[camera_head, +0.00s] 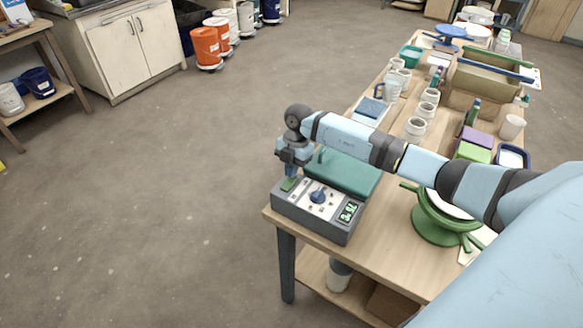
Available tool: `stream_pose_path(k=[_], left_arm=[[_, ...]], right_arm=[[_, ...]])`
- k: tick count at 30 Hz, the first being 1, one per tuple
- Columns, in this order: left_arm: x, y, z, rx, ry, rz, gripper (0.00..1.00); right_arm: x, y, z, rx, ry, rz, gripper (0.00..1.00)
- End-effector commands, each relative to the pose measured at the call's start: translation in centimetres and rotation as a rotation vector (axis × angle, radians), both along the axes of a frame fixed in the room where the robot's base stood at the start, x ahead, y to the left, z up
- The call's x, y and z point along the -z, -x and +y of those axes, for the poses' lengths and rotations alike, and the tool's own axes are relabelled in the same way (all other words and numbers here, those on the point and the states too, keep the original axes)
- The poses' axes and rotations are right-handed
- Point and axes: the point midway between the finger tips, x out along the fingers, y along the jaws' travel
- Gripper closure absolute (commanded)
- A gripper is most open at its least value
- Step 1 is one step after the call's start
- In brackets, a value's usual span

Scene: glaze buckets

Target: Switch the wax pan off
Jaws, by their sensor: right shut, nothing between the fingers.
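The wax pan (318,222) is a grey box at the near left corner of the wooden table, with a teal-green top (347,173) behind its sloping front panel. The panel has a blue knob (318,196) in the middle and a lit green display (349,211) on the right. A small green switch (288,185) sits at the panel's left end. My right gripper (290,173) points down, shut and empty, just above or at this switch; I cannot tell whether it touches. It hides part of that end. My left gripper is out of view.
A green banding wheel or stand (436,232) stands right of the wax pan, under my right arm. Several pale jars (415,128) and a green sponge-like block (472,152) stand farther back. Open floor (150,220) lies left of the table.

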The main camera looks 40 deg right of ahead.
Motion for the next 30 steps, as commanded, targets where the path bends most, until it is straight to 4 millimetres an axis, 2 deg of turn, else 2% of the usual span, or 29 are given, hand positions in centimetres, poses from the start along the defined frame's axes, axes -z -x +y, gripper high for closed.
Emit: stream_pose_path(k=[6, 14, 24, 30], left_arm=[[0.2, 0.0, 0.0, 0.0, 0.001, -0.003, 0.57], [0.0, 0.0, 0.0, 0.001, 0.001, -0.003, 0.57], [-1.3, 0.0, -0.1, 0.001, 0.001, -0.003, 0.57], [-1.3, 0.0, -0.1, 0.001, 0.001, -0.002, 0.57]], right_arm=[[1.0, -0.2, -0.4, 0.001, -0.103, 0.044, 1.0], [0.8, -0.2, -0.3, -0.002, -0.097, 0.042, 1.0], [0.0, 0.3, 0.8, -0.002, -0.096, 0.041, 1.0], [0.2, 0.4, 1.0, -0.001, -0.096, 0.042, 1.0]])
